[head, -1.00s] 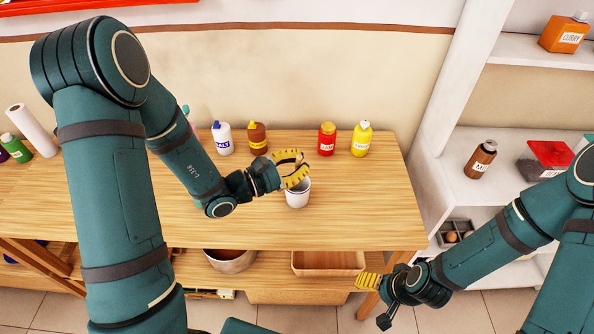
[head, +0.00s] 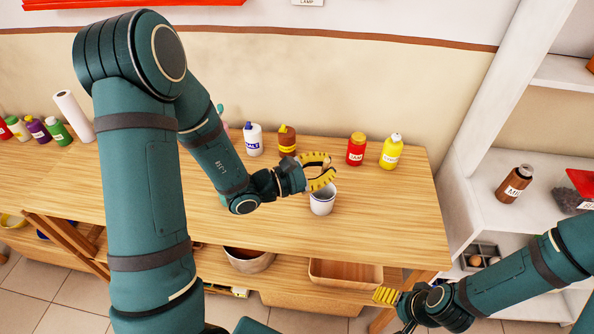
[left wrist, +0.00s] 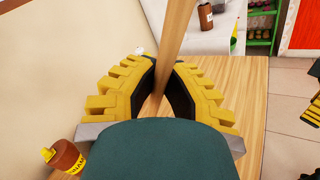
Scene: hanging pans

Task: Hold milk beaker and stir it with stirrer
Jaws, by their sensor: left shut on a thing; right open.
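A white beaker (head: 322,204) stands upright on the wooden table in the head view. My left gripper (head: 327,174) is just above and behind the beaker's rim. In the left wrist view, the left gripper's yellow fingers (left wrist: 165,85) are closed around a wooden stick (left wrist: 178,35), which looks like the stirrer. The stick is hard to make out in the head view, and I cannot tell whether it reaches into the beaker. The beaker's contents are not clear. My right gripper (head: 386,296) is open and empty, low in front of the table's right front edge.
Salt (head: 253,139), a brown bottle (head: 287,141), a red bottle (head: 356,149) and a yellow bottle (head: 391,152) stand along the wall. A white shelf unit (head: 480,180) with a brown jar (head: 515,184) is to the right. The table (head: 390,215) right of the beaker is clear.

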